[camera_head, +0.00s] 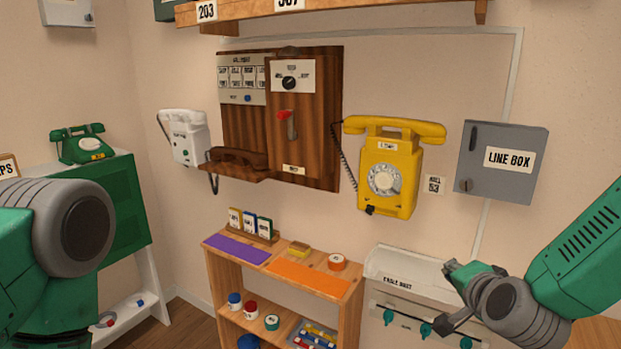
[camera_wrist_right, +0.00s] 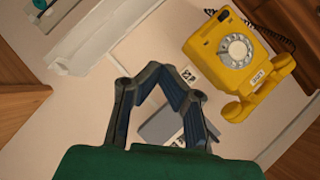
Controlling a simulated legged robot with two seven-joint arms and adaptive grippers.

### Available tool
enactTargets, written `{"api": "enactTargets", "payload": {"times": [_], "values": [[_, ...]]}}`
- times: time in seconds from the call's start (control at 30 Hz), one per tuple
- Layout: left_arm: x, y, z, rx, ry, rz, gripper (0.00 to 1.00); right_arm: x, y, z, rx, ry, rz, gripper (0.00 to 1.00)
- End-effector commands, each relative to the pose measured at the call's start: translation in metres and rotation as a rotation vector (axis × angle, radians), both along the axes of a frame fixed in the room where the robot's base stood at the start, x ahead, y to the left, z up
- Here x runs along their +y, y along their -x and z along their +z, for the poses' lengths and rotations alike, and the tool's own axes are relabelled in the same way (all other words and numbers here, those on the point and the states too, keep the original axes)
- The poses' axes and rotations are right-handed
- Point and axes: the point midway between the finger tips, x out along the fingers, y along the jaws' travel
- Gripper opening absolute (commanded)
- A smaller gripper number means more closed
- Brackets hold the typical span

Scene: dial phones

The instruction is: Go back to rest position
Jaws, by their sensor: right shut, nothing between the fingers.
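My right gripper (camera_head: 452,298) is at the lower right of the head view, in front of the white cable duct box (camera_head: 395,262). In the right wrist view its fingers (camera_wrist_right: 158,82) meet at the tips with nothing between them. A yellow dial phone (camera_head: 398,165) hangs on the wall, up and left of this gripper, with its handset on top. The phone also shows in the right wrist view (camera_wrist_right: 232,52), apart from the fingers. My left arm shows at the lower left of the head view, but its fingers are not visible.
A grey line box (camera_head: 503,165) is on the wall above the right gripper. A wooden shelf (camera_head: 222,268) with purple and orange mats stands left of the duct box. A wooden wall phone (camera_head: 325,120), a white phone (camera_head: 185,140) and a green phone (camera_head: 85,148) are farther left.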

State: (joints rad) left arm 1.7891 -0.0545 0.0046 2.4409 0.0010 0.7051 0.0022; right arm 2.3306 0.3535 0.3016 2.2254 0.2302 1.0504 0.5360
Motion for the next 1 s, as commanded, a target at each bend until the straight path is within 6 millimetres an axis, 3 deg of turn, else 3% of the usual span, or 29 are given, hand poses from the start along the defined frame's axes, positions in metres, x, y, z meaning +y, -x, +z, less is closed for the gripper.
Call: {"api": "enactTargets", "payload": {"times": [0.03,0.2,0.3,0.43,0.6,0.7,0.8,1.0], "values": [[0.000,0.000,-0.003,0.000,0.000,0.000,0.40,0.006,0.019,-0.039,0.085,0.067,0.062,0.00],[0.000,0.000,-0.007,0.000,0.000,0.000,0.40,0.018,0.095,-0.145,0.353,0.276,0.292,0.00],[0.000,0.000,-0.010,0.000,0.000,0.000,0.40,0.019,0.151,-0.198,0.515,0.386,0.447,0.00],[0.000,0.000,-0.014,0.000,0.000,0.000,0.40,0.013,0.230,-0.252,0.713,0.504,0.660,0.00],[0.000,0.000,-0.017,0.000,0.000,0.000,0.40,0.001,0.314,-0.287,0.903,0.599,0.895,0.00],[0.000,0.000,-0.018,0.000,0.000,0.000,0.40,-0.004,0.342,-0.295,0.964,0.625,0.978,0.00],[0.000,0.000,-0.018,0.000,0.000,0.000,0.40,-0.006,0.355,-0.297,0.990,0.636,1.017,0.00],[0.000,0.000,-0.018,0.000,0.000,0.000,0.40,-0.007,0.356,-0.297,0.994,0.637,1.023,0.00]]}}
